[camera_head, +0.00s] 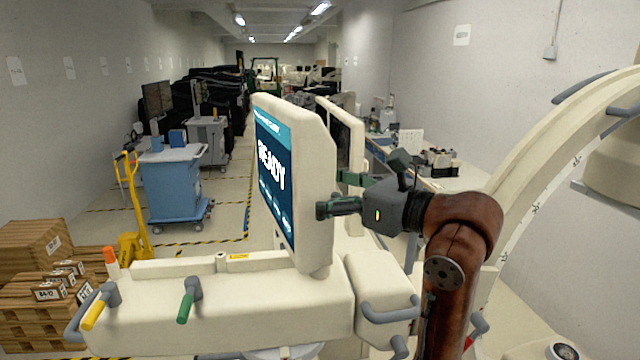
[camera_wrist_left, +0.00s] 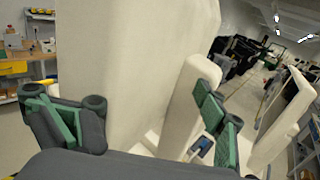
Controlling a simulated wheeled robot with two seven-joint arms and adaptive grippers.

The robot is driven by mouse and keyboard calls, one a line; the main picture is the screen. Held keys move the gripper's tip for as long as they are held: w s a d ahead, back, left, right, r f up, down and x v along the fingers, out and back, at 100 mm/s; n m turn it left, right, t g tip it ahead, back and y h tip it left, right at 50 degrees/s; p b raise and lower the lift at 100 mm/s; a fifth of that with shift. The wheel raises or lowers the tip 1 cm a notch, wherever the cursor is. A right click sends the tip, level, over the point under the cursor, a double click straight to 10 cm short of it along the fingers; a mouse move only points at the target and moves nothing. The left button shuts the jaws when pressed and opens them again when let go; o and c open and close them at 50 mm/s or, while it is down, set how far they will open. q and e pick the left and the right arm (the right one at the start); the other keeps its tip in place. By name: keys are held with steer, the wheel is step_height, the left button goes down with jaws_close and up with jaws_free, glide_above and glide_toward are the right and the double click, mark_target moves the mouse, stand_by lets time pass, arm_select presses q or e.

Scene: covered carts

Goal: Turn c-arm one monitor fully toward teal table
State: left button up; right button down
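The c-arm monitor (camera_head: 271,175), a cream panel with a blue "READY" screen, stands upright on the cream console (camera_head: 230,305). Its screen faces left and toward me at a steep angle. A second cream monitor (camera_head: 345,125) stands just behind it. My left gripper (camera_head: 335,192) is at the right edge of the front monitor, fingers pointing left. In the left wrist view, its green-padded fingers (camera_wrist_left: 150,128) are spread wide, with cream panels (camera_wrist_left: 130,60) beyond and between them. I cannot tell whether a finger touches the monitor. My right gripper is not in view. No table is clearly teal.
The console has yellow and green handles (camera_head: 187,300) in front. A blue cart (camera_head: 172,185) and a yellow pallet jack (camera_head: 133,215) stand left, boxes (camera_head: 35,245) at the far left. A bench (camera_head: 460,178) is behind the arm; the large C-shaped arch (camera_head: 535,165) is at right.

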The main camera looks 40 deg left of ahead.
arm_select(q)
steer(key=w+d, duration=0.1)
steer(key=d, duration=1.5)
steer(key=shift+w+r, duration=0.3)
steer(key=shift+r, duration=0.05)
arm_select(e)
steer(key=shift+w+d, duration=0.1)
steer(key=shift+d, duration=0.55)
